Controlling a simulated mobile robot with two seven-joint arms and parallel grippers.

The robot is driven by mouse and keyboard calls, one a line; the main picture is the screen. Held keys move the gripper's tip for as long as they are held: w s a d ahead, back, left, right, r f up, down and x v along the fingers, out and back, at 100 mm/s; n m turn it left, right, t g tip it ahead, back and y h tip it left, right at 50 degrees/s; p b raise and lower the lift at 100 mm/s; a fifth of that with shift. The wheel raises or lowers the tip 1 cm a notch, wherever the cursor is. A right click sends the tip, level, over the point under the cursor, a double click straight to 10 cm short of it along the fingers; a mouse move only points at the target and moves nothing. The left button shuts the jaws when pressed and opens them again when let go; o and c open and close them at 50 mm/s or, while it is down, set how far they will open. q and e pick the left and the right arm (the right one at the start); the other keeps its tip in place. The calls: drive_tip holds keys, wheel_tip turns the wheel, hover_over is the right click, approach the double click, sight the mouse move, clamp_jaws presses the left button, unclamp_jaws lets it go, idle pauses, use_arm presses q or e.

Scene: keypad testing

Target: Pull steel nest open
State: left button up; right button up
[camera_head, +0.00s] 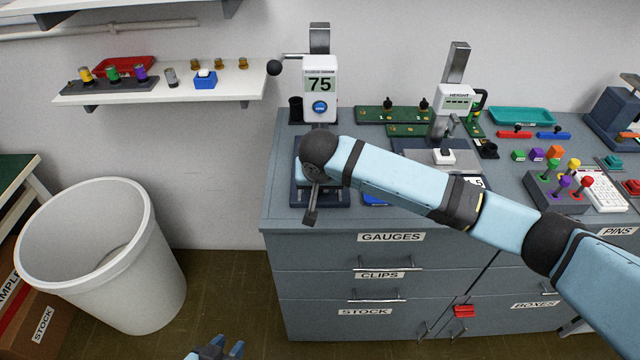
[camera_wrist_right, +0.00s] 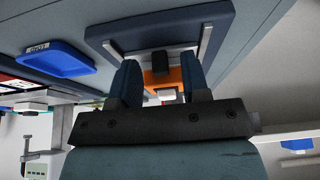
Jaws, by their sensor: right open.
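A gauge stand (camera_head: 320,90) reading 75 stands at the left end of the grey bench. My right arm covers most of its base plate (camera_head: 340,197), so the nest is hidden in the head view. In the right wrist view, pale steel bars (camera_wrist_right: 206,42), seemingly part of the steel nest, lie against a dark blue-grey plate. An orange block (camera_wrist_right: 186,72) with a dark part sits there. My right gripper (camera_wrist_right: 162,75) is open, its two blue fingers on either side of the orange block; contact is unclear. My left gripper (camera_head: 228,345) is at the bottom edge, partly cut off, fingertips apart.
A blue tray (camera_wrist_right: 55,57) lies near the plate. A height gauge (camera_head: 455,98), green circuit boards (camera_head: 380,115) and a joystick box (camera_head: 553,192) stand to the right on the bench. A white bin (camera_head: 95,250) stands at left, below a wall shelf (camera_head: 200,85).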

drive_tip(key=v, duration=1.3)
drive_tip(key=shift+r, duration=0.15)
drive_tip(key=shift+s, duration=0.15)
drive_tip(key=s+d+f+n+t+y+p, duration=0.1)
drive_tip(key=s+f+y+p, duration=0.2)
drive_tip(key=f, duration=0.3)
drive_tip(key=s+f+n+t+y+p, duration=0.1)
drive_tip(key=s+f+y+p, duration=0.2)
drive_tip(key=f, duration=0.2)
drive_tip(key=s+d+f+t+h+p, duration=0.1)
drive_tip(key=s+d+f, duration=0.3)
drive_tip(key=s+d, duration=0.5)
drive_tip(key=s+d+f+n+t+h+p, duration=0.1)
drive_tip(key=s+d+f+t+p, duration=0.2)
drive_tip(key=s+d, duration=0.6)
wheel_tip(320, 180, down, 2)
drive_tip(key=shift+s+d+f+t+h+p, duration=0.1)
drive_tip(key=shift+s+d+t+h+p, duration=0.25)
drive_tip(key=shift+p, duration=0.45)
drive_tip(key=shift+w, duration=0.15)
